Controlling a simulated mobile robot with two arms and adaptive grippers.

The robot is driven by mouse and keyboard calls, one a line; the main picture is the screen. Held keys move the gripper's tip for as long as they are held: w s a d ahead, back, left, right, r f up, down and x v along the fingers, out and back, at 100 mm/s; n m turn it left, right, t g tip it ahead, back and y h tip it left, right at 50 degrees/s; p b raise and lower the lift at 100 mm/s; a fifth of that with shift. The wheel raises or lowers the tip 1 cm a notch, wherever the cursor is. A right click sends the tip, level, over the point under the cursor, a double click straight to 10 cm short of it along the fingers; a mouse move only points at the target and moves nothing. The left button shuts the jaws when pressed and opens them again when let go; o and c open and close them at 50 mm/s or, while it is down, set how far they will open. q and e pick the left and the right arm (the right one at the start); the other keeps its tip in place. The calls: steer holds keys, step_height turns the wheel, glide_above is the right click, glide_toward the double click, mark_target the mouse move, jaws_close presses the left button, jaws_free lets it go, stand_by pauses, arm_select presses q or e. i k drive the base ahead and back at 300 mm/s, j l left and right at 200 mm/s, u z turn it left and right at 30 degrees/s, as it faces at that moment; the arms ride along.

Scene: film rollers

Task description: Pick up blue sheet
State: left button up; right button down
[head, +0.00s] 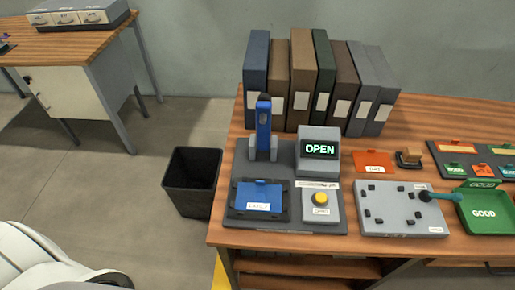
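A blue sheet (261,193) with a small white label at its lower edge lies in a dark frame at the front left of a grey machine base (300,226) on the wooden table. A small blue tab sticks up at its far edge. A blue upright lever (264,128) stands behind it, and a display reading OPEN (320,149) stands behind and to the right. Neither of my grippers shows in the head view.
A yellow button (320,198) is right of the sheet. Farther right are an orange sheet (373,159), a grey pegged board (390,212) and a green GOOD tray (484,216). Several binders (301,75) stand behind. A black bin (190,180) is left of the table.

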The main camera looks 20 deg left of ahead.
mark_target(259, 195)
steer(key=u, duration=0.5)
steer(key=j+z, duration=0.1)
steer(key=z, duration=0.95)
steer(key=k+j+z, duration=0.4)
steer(key=k+z, duration=0.2)
